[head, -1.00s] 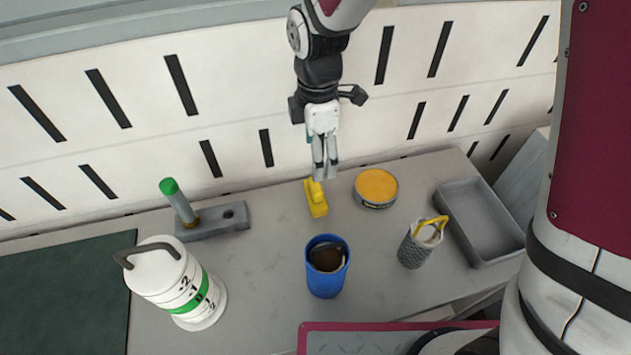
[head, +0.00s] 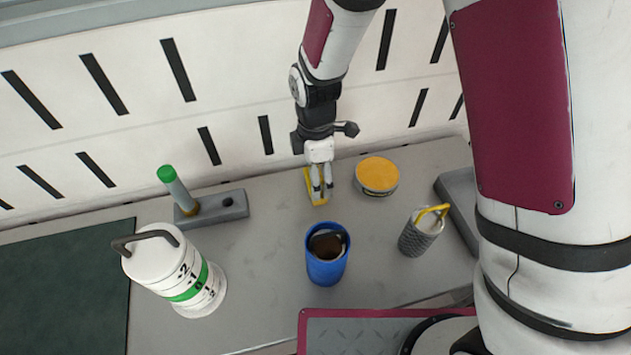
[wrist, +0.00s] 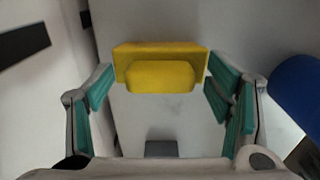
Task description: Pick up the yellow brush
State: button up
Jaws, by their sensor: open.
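The yellow brush (head: 314,187) lies on the grey table near the wall, partly hidden by my gripper (head: 321,193) in the head view. In the wrist view the brush (wrist: 160,67) shows as a yellow block with a raised middle part. It sits in the upper middle, between the two finger lines. My gripper (wrist: 163,92) is open, with one teal-padded finger on each side of the brush. I cannot tell whether either finger touches it.
A blue cup (head: 327,255) with dark contents stands in front of the brush. A yellow-topped tin (head: 377,175) is at its right. A grey holder with a green-tipped cylinder (head: 173,184), a white canister (head: 170,272) and a grey mesh cup (head: 414,238) stand further off.

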jog(key=c, duration=1.4)
jog(key=shift+r, duration=0.1)
notch_tip(320, 180, up, 10)
jog(key=shift+f+p, duration=0.1)
jog(key=shift+p, duration=0.2)
jog(key=o, duration=0.8)
jog(key=shift+c, duration=0.2)
jog(key=c, duration=0.5)
